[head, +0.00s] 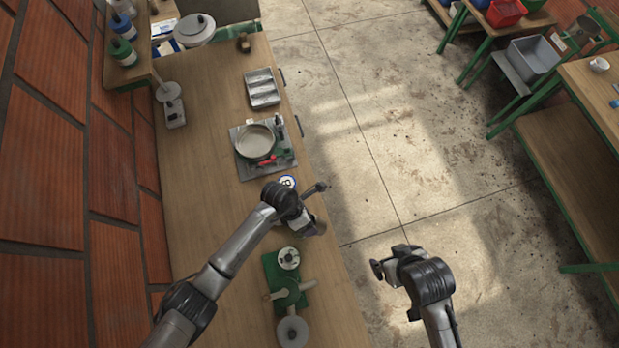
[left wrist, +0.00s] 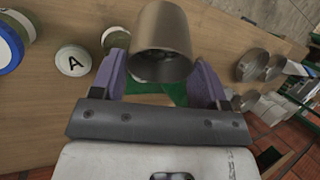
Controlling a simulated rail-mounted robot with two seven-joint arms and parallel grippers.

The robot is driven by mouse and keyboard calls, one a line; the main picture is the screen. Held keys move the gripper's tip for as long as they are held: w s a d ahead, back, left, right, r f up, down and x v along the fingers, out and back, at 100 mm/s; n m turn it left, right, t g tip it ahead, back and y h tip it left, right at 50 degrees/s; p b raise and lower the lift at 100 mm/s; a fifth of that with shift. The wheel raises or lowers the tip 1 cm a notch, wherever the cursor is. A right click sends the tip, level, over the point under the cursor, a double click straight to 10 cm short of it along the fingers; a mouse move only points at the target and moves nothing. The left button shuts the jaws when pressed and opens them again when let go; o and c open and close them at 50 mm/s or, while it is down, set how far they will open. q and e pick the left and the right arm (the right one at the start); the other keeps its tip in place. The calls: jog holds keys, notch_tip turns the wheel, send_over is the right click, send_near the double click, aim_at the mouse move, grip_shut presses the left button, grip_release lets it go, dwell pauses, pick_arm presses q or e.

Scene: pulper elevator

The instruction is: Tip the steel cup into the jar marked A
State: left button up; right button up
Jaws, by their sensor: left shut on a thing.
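The steel cup (left wrist: 163,38) is between the purple fingers of my left gripper (left wrist: 160,72) in the left wrist view. Its mouth faces the camera, with something dark inside that I cannot make out. The jar marked A (left wrist: 73,61) stands on the wooden bench left of the cup in that view, apart from it. In the head view my left gripper (head: 312,222) is over the bench's right edge, and the cup is mostly hidden. My right gripper (head: 388,268) hangs over the floor; its opening is unclear.
A blue-rimmed jar (left wrist: 8,46) stands beside jar A. A green stand with round parts (head: 285,287) is on the near bench. Farther back are a plate with a round pan (head: 255,141) and a metal tray (head: 262,88). A brick wall (head: 50,160) borders the left.

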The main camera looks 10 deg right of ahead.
pick_arm(q)
jog(key=h+b, duration=0.2)
jog(key=shift+w+a+f+g+h, duration=0.1)
jog(key=shift+a+f+g+h, duration=0.25)
jog(key=shift+f+g+h, duration=0.05)
jog(key=a+f+g+h+b, duration=0.1)
jog(key=h+b, duration=0.2)
jog(key=b, duration=0.2)
jog(key=a+f+h+b, duration=0.1)
jog(key=h+b, duration=0.1)
jog(key=b, duration=0.2)
jog(key=a+f+m+g+h+b, duration=0.1)
jog(key=h+b, duration=0.2)
jog(key=b, duration=0.2)
jog(key=shift+w+f+g+h+b, duration=0.2)
jog(key=shift+w+g+h+b, duration=0.1)
jog(key=shift+w, duration=0.05)
jog(key=h+b, duration=0.1)
jog(key=b, duration=0.2)
jog(key=g+h+b, duration=0.1)
jog(key=b, duration=0.1)
jog(key=shift+w+a+f+m+h, duration=0.1)
jog(key=shift+a+f+m+h, duration=0.2)
jog(key=shift+a+r+g+h+b, duration=0.15)
jog(key=shift+g+h+b, duration=0.35)
jog(key=shift+b, duration=0.75)
